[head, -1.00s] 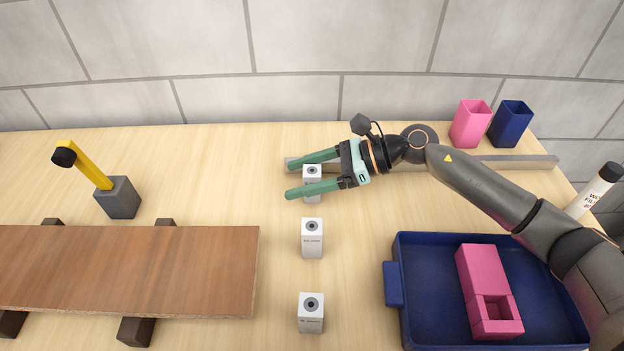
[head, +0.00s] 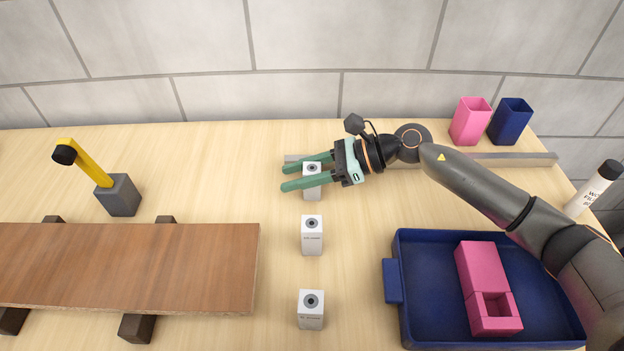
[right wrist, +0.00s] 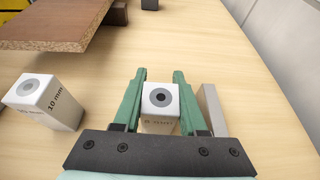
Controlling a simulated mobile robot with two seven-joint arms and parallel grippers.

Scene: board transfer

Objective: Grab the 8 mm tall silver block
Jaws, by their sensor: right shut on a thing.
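The silver block (head: 312,180), a pale upright box with a dark ring on top, stands at the back of a row on the table. In the right wrist view the 8 mm block (right wrist: 160,102) sits between my green fingers, its label facing me and partly readable. My right gripper (head: 285,177) is shut on this block, one finger along each side, the tips reaching past it. The block looks upright and still at table height. My left gripper is out of view.
Two similar blocks stand nearer, a middle one (head: 311,236) and a front one (head: 311,311). The middle one's 10 mm label shows in the right wrist view. A long bar (head: 500,160) lies close behind. A wooden board (head: 130,265) rests left; a blue tray (head: 402,300) stands right.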

